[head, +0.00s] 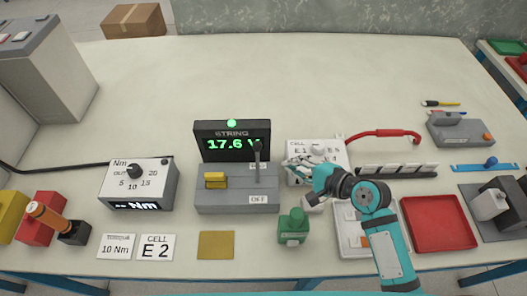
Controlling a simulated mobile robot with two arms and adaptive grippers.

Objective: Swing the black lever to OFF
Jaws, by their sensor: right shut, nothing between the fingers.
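The black lever (257,152) stands up from the right part of a grey switch box (235,204). Its tip overlaps the display behind it. A label at its foot is partly covered by the lever, and the OFF label (258,199) is on the box nearer the front edge. My right gripper (288,166) is shut and empty, just right of the lever, with a small gap seen between them. My left gripper is not in view.
A black STRING display (232,128) reads about 17.6, its last part hidden by the lever. A yellow block (215,180) sits on the box's left. A green block (293,227) stands at front right, with a red tray (437,223) farther right. The table's back is clear.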

